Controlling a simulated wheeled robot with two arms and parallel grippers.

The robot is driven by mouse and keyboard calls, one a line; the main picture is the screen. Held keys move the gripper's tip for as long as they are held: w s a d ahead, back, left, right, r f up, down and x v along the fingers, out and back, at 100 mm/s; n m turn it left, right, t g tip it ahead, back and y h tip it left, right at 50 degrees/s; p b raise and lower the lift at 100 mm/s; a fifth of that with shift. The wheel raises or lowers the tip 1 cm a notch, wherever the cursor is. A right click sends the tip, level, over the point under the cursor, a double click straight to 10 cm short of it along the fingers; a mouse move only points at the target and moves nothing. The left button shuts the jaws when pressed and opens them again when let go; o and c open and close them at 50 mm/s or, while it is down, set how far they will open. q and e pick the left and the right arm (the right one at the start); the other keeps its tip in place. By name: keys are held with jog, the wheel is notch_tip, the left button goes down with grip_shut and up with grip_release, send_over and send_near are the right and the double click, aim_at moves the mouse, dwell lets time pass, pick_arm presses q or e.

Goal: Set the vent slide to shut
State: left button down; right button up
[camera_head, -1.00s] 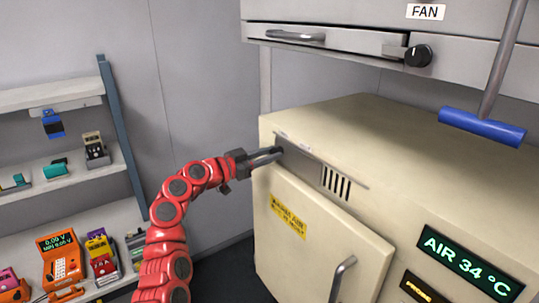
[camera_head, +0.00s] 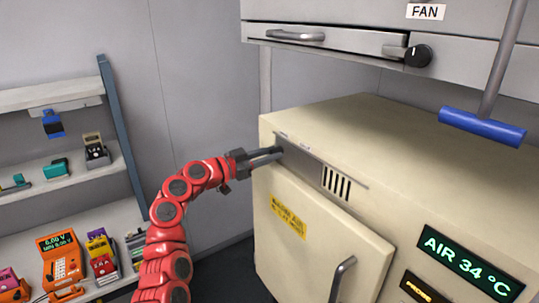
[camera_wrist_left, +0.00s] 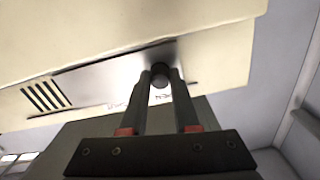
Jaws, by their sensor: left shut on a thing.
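The vent slide is a grey metal strip (camera_head: 303,162) along the top front of the cream oven; it also shows in the left wrist view (camera_wrist_left: 100,80). Several dark vent slots (camera_head: 337,184) lie at its right in the head view, and at the left in the wrist view (camera_wrist_left: 45,95). My left gripper (camera_head: 278,153) is at the strip's left end. In the wrist view its two fingers (camera_wrist_left: 160,84) are closed around a dark round knob (camera_wrist_left: 160,70) on the strip. Small lettering by the fingers is too blurred to read. My right gripper is not in view.
The oven door (camera_head: 315,240) below has a yellow label (camera_head: 288,216) and a metal handle (camera_head: 342,278). A grey hood with a FAN knob (camera_head: 418,55) hangs above. A blue bar (camera_head: 482,126) hangs at right. Shelves (camera_head: 70,187) stand at left.

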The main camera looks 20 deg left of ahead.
aim_at(303, 165)
pick_arm(q)
jog(key=s+d+b, duration=0.1)
jog(key=d+b, duration=0.1)
jog(key=s+d+b, duration=0.2)
jog(key=b, duration=0.1)
jog(key=s+d+b, duration=0.2)
jog(key=b, duration=0.1)
jog(key=shift+d+f, duration=0.15)
jog(key=shift+d, duration=0.15)
jog(key=shift+s+d+b, duration=0.3)
jog(key=shift+d+b, duration=0.15)
jog(key=c, duration=1.1)
grip_release()
jog(key=o, duration=0.5)
jog(key=shift+s+d, duration=0.1)
jog(key=shift+s, duration=0.05)
jog(key=shift+c, duration=0.2)
